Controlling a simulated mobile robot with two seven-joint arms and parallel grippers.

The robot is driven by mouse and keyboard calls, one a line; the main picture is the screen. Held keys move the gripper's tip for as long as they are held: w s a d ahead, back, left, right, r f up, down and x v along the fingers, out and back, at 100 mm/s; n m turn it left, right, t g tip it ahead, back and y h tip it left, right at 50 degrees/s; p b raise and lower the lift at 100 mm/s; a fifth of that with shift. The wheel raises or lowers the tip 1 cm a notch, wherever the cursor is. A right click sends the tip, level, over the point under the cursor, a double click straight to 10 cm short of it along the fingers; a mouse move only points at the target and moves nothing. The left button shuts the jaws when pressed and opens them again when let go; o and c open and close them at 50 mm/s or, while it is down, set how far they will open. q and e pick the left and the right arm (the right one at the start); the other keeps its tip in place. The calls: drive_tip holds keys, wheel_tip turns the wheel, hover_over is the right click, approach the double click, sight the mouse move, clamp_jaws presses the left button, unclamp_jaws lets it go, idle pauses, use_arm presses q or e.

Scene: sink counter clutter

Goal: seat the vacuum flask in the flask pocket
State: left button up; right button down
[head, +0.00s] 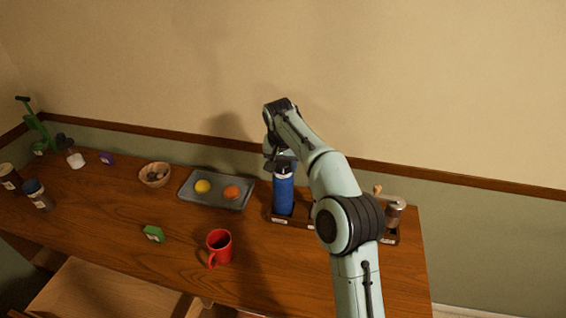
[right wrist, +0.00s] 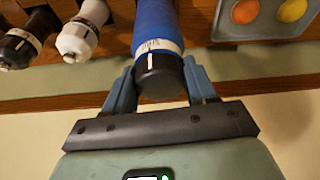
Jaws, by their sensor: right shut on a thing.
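The vacuum flask (head: 284,194) is blue with a pale band and a black cap. It stands upright at the left end of the dark rack, with its lower end at the flask pocket (head: 279,219); I cannot tell whether it rests on the pocket floor. My right gripper (head: 281,163) is shut on the flask's top from above. In the right wrist view the gripper's fingers (right wrist: 160,74) lie on either side of the black cap, and the blue body (right wrist: 153,24) runs away from them. My left gripper is not in view.
A grinder (head: 394,211) stands at the rack's right end; my right arm hides the rack's middle. A grey tray (head: 214,205) with yellow and orange round things lies left of the flask.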

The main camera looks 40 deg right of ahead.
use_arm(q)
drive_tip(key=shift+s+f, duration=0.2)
use_arm(e)
drive_tip(key=shift+f, duration=0.4)
drive_tip(key=shift+c, duration=1.3)
unclamp_jaws()
drive_tip(key=shift+f, duration=0.1)
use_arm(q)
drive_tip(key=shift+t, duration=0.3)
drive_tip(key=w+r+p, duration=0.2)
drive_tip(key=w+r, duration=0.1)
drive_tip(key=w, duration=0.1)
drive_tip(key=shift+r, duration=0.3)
use_arm(e)
drive_tip(key=v, duration=1.3)
drive_tip(key=shift+r, duration=0.2)
drive_tip(key=shift+s, duration=0.2)
drive_tip(key=shift+a, duration=0.1)
